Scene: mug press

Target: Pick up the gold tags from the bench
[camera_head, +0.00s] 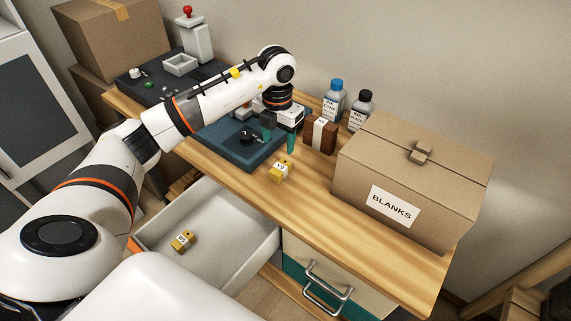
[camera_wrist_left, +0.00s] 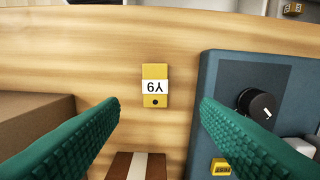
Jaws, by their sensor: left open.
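A gold tag (camera_head: 281,171) with a white label lies on the wooden bench (camera_head: 330,207), in front of the blue-grey press base (camera_head: 232,146). In the left wrist view this gold tag (camera_wrist_left: 154,73) shows a dark hole and lies between the fingers in the picture, apart from both. My left gripper (camera_head: 279,135) is open and empty above the bench, behind the tag in the head view. Its teal fingers also show in the left wrist view (camera_wrist_left: 158,104). A second gold tag (camera_head: 183,241) lies inside the open white drawer (camera_head: 226,213). My right gripper is not in view.
A brown block with a white band (camera_head: 320,134) stands right of the gripper, before two bottles (camera_head: 334,98). A large BLANKS carton (camera_head: 412,180) fills the bench's right part. A black knob (camera_wrist_left: 258,104) rises from the press base. The bench front around the tag is clear.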

